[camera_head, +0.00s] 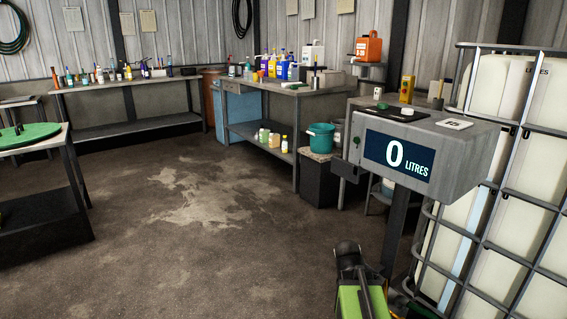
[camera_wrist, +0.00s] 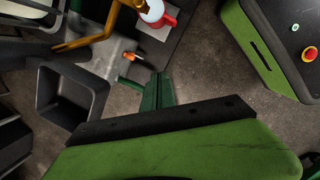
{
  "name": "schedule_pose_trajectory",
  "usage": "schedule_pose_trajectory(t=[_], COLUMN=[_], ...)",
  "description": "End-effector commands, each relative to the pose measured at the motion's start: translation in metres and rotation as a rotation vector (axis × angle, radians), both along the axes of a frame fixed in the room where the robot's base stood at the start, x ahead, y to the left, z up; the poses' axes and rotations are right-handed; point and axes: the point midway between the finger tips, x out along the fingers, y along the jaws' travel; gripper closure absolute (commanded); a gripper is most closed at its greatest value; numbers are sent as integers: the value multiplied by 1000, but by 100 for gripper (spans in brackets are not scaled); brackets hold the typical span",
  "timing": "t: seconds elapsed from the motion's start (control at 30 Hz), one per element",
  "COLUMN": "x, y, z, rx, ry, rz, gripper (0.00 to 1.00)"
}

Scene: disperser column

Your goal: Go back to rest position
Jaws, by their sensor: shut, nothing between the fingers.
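My gripper (camera_wrist: 158,82) shows in the wrist view as two green fingers side by side, closed together with nothing between them. It hangs over the brown floor, beside a grey surface with a small orange item (camera_wrist: 131,56). In the head view a green and black part of my arm rises at the bottom, in front of the dispenser column; the fingers cannot be made out there. The dispenser column's grey display box (camera_head: 440,140) reads 0 LITRES and stands at the right.
A caged white tank (camera_head: 485,205) stands close at the right. A dark open square container (camera_wrist: 70,95), a bent yellow pipe (camera_wrist: 88,42) and a red and white item (camera_wrist: 157,14) are near my gripper. A dark table (camera_head: 45,205) stands left; the middle floor is clear.

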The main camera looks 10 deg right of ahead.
Motion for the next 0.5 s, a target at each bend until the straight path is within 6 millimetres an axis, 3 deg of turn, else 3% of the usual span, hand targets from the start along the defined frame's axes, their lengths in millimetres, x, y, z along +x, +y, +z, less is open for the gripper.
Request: schedule_pose_trajectory(t=[0.03, 0.1, 0.23, 0.33, 0.5], x=[9, 18, 23, 20, 16], y=[36, 80, 153, 183, 195], z=[-12, -20, -31, -33, -31], rx=[16, 44, 103, 145, 188], ry=[-18, -44, -86, -109, -132], rz=[-8, -54, -212, -407, -772], gripper=[100, 100, 100, 100, 100])
